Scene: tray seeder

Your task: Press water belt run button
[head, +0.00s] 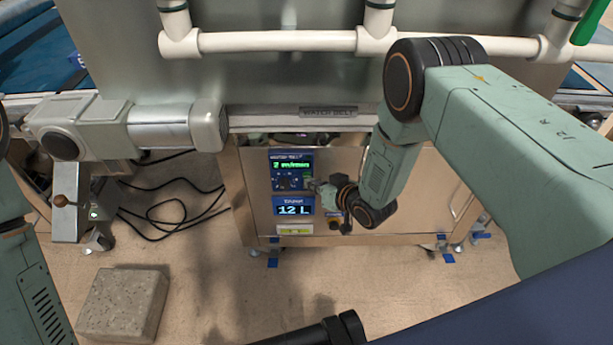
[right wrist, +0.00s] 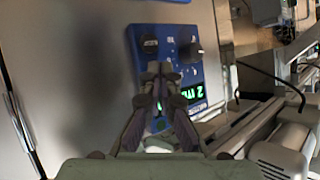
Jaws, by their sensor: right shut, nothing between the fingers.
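The blue water belt control panel (head: 291,156) is on the front of the metal cabinet, with a green display reading about 2 m/min. It also shows in the right wrist view (right wrist: 208,75), turned over, with two dark knobs and a lit green display. My right gripper (head: 314,186) is shut and empty, at the panel's lower right edge in the head view. In the right wrist view its fingertips (right wrist: 161,69) lie over the middle of the panel and hide part of it. I cannot tell which button is behind them, or whether they touch. My left gripper is out of view.
A blue 12 L display (head: 293,208) sits below the panel. White pipes (head: 280,41) and a WATER BELT label (head: 328,111) are above. A belt motor (head: 165,128) sticks out at left. Black cables (head: 165,220) and a stone block (head: 123,304) lie on the floor.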

